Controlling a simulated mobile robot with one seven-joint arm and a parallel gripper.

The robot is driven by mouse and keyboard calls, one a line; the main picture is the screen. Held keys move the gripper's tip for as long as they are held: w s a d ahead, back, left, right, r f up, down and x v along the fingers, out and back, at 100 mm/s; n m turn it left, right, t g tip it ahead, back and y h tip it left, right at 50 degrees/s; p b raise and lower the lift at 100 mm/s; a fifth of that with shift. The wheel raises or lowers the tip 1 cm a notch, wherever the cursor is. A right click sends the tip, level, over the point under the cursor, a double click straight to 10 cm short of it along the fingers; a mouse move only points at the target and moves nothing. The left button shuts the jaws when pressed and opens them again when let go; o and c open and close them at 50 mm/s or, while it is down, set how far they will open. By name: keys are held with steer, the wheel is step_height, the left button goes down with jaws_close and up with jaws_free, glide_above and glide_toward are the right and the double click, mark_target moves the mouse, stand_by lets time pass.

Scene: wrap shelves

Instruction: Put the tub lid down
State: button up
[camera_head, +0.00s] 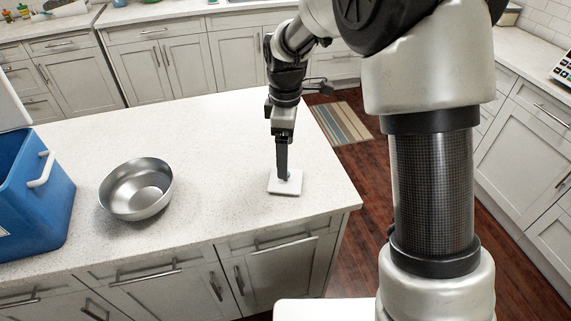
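The tub lid (286,187) is a small white square slab with a pale knob in its middle. It lies flat at the right part of the island counter, resting on it or very slightly above it. My gripper (284,175) points straight down over the lid, with its dark fingertips at the knob. The fingers show edge-on as one dark bar, so I cannot see whether they grip the knob or stand open around it. No tub is recognisable in this view.
A metal bowl (136,189) stands on the counter (210,140) left of the lid. A blue cooler box (38,200) with a white handle stands at the far left. The counter between bowl and lid is clear. The counter's right edge is close to the lid.

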steer(key=s+d+r+m+t, duration=0.1)
steer(key=s+d+r+m, duration=0.35)
steer(key=r, duration=0.35)
steer(key=s+d+r+m+t, duration=0.2)
steer(key=s+d+r+m, duration=0.2)
steer(key=s+r, duration=0.25)
steer(key=s+d+r+m+t, duration=0.1)
steer(key=s+d+m, duration=0.2)
steer(key=s, duration=0.3)
steer(key=s+d+r+m+t, duration=0.1)
steer(key=s+d+m, duration=0.2)
steer(key=s+m, duration=0.2)
steer(key=shift+s+t, duration=0.3)
steer(key=shift+s, duration=0.25)
steer(key=shift+r, duration=0.15)
